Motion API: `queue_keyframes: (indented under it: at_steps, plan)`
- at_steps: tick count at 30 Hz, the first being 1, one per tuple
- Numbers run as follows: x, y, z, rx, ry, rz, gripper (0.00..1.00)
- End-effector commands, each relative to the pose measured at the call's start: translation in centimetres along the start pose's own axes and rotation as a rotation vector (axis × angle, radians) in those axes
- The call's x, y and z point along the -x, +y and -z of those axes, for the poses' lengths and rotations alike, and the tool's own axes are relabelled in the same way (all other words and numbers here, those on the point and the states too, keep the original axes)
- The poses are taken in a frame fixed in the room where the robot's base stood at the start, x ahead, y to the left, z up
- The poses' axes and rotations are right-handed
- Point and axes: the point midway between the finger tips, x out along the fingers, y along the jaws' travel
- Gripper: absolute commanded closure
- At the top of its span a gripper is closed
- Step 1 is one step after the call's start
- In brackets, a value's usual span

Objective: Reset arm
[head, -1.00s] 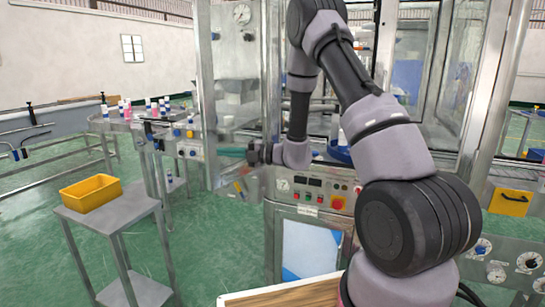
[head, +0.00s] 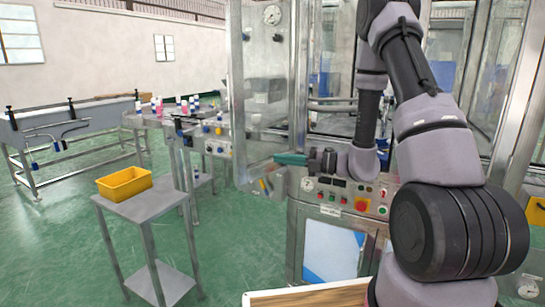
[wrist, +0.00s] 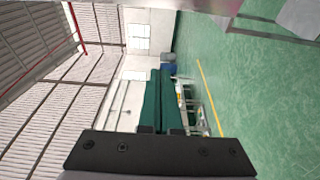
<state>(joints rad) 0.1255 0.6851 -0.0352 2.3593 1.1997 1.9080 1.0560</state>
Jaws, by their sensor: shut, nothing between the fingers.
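My gripper (head: 285,158) has green fingers and points left in the head view, in front of the control panel of the crimping machine (head: 345,194). In the wrist view the two green fingers (wrist: 161,98) lie side by side, shut, with nothing held. My arm is folded up and over on the right side of the head view. No object is seen touching the fingers.
A yellow bin (head: 124,183) stands on a small metal table (head: 150,203) at the left. A wooden-topped surface (head: 310,294) is at the bottom.

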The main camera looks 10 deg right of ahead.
Motion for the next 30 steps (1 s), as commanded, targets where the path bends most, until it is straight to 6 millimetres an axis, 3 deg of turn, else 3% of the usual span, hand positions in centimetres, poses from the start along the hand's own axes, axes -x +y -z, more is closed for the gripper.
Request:
queue_keyframes:
  at_steps: [5,10,14,21,30]
  plan:
    - [0.3,1.7,1.6,0.103,0.062,0.015,1.0]
    - [0.4,6.1,6.2,0.468,0.272,0.068,1.0]
    - [1.6,8.6,10.3,0.827,0.471,0.117,1.0]
    - [5.9,11.3,15.2,1.501,0.833,0.205,1.0]
    - [12.7,14.7,16.6,2.314,1.331,0.353,1.0]
